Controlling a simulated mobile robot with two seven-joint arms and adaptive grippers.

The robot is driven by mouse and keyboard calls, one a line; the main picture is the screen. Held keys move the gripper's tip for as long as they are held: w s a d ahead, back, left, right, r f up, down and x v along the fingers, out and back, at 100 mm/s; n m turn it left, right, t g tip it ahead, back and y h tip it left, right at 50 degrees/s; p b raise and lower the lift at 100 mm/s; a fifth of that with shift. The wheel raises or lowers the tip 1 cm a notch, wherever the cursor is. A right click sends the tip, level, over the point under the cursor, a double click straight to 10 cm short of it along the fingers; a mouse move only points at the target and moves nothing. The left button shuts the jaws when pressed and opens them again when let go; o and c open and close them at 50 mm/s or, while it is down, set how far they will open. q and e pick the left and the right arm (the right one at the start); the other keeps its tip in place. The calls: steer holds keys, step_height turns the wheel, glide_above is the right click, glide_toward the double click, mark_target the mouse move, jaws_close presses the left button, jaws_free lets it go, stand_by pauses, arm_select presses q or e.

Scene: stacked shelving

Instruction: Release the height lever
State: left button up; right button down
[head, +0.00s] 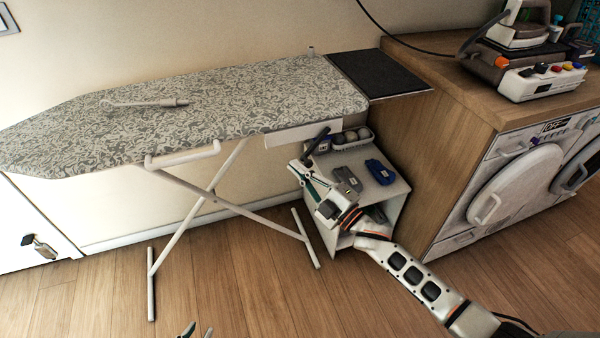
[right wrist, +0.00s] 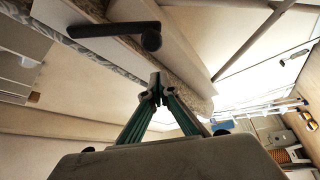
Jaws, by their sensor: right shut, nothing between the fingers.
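The ironing board (head: 200,105) stands on white crossed legs with a patterned cover. A black lever (head: 317,140) sticks out by the white panel under its right end. The same black lever (right wrist: 105,29) shows at the upper left in the right wrist view. My right gripper (head: 294,163) is just below and left of the lever in the head view. In the right wrist view its fingertips (right wrist: 154,87) are together, empty and apart from the lever. My left gripper (head: 198,331) shows only its fingertips at the bottom edge, spread apart.
A white shelf unit (head: 395,199) with blue and grey items stands beneath my right forearm. A wooden counter (head: 425,75) with a washing machine (head: 515,190) is at the right. A white rail (head: 183,155) hangs under the board's front edge. The floor at lower left is clear.

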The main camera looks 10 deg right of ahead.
arm_select(q)
steer(key=shift+a+r, duration=0.1)
arm_select(e)
steer(key=v, duration=1)
steer(key=shift+a, duration=0.15)
arm_select(q)
steer(key=shift+s, duration=0.1)
